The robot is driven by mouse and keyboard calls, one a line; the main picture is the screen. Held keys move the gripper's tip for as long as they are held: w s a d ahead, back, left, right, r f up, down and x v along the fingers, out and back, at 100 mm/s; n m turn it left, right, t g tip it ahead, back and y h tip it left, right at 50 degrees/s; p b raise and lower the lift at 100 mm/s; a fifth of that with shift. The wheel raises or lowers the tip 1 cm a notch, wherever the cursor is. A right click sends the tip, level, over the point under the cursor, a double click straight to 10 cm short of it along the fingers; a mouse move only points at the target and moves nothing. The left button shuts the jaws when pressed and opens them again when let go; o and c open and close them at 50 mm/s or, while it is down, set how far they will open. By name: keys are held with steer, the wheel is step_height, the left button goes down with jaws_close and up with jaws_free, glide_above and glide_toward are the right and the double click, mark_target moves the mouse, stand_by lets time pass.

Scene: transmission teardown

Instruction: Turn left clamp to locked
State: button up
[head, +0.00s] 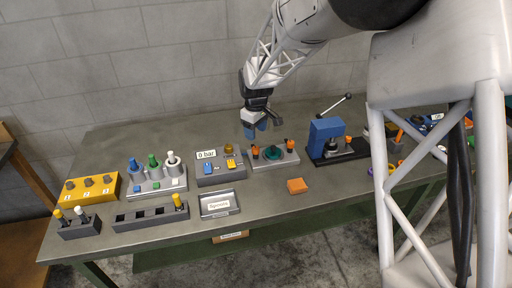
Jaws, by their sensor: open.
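A grey fixture plate (285,163) sits on the workbench with a dark teal round part (272,153) in its middle. The left clamp (255,152), with an orange top, stands at the plate's left end. The right clamp (290,145), also orange, stands at its right end. The clamps are too small to tell whether they are locked. My gripper (256,128) hangs just above the left clamp, fingers pointing down, blue at the tips. It is open and empty, and appears apart from the clamp.
A grey box with a "0 bar" display (206,154) stands close to the left of the fixture. A blue press (326,138) with a raised lever stands to the right. A labelled tray (220,204) sits near the front edge.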

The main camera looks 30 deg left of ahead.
mark_target(256, 148)
steer(key=shift+f, duration=3.9)
steer(key=shift+c, duration=0.3)
steer(key=c, duration=0.9)
